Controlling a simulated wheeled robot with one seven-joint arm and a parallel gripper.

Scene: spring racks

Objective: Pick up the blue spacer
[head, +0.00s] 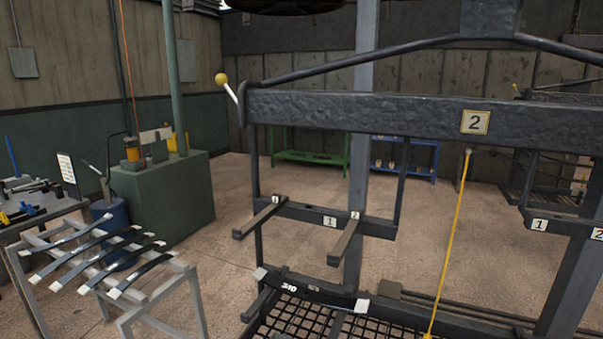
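I cannot make out a blue spacer for certain. A small blue object (28,209) lies on the workbench (52,212) at the far left, beside a yellow one; it is too small to tell what it is. A thin blue upright thing (11,157) stands at the back of that bench. My gripper is not in view.
A grey stand (190,292) holds several dark leaf springs. A dark rack (350,112) marked 2 fills the middle and right, with a leaf spring (310,290) low on it. A green machine (175,205) and blue drum (113,222) stand behind. Open floor (225,225) lies between.

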